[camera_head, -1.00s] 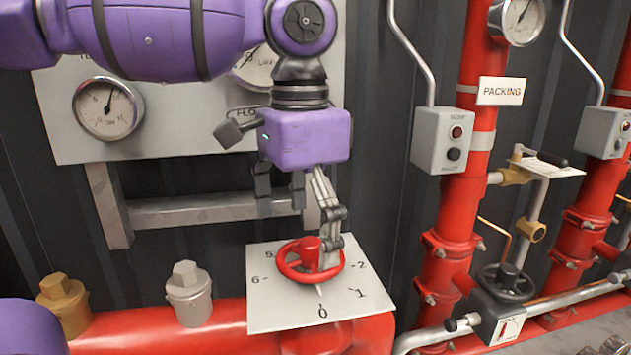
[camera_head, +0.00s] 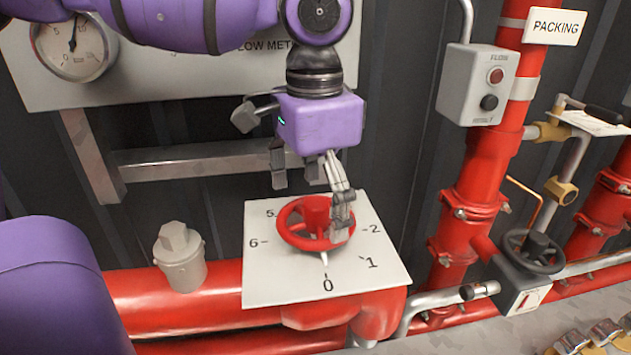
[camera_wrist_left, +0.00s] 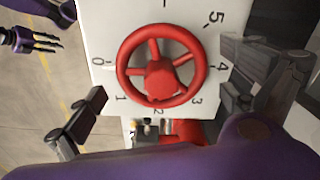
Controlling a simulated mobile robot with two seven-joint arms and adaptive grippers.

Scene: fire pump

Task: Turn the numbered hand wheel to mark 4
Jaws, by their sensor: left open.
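The red hand wheel (camera_head: 292,240) sits on a white plate (camera_head: 262,285) with numbers around it. Its white pointer points at 0 in the head view. In that view 5, 6, 0, 1 and 2 show, while 3 and 4 are hidden behind my gripper. The wheel also shows in the left wrist view (camera_wrist_left: 160,80), with 4 at its right. My left gripper (camera_head: 312,192) is above the wheel, fingers spread; one fingertip overlaps the wheel's right rim, and contact cannot be told. Part of what looks like my right gripper (camera_wrist_left: 30,40) shows at the wrist view's upper left.
A grey capped fitting (camera_head: 180,258) stands left of the plate on the red pipe (camera_head: 140,300). A grey rail (camera_head: 190,160) and a gauge panel (camera_head: 150,75) are behind my gripper. At the right are a grey switch box (camera_head: 478,85) and a dark handwheel (camera_head: 535,250).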

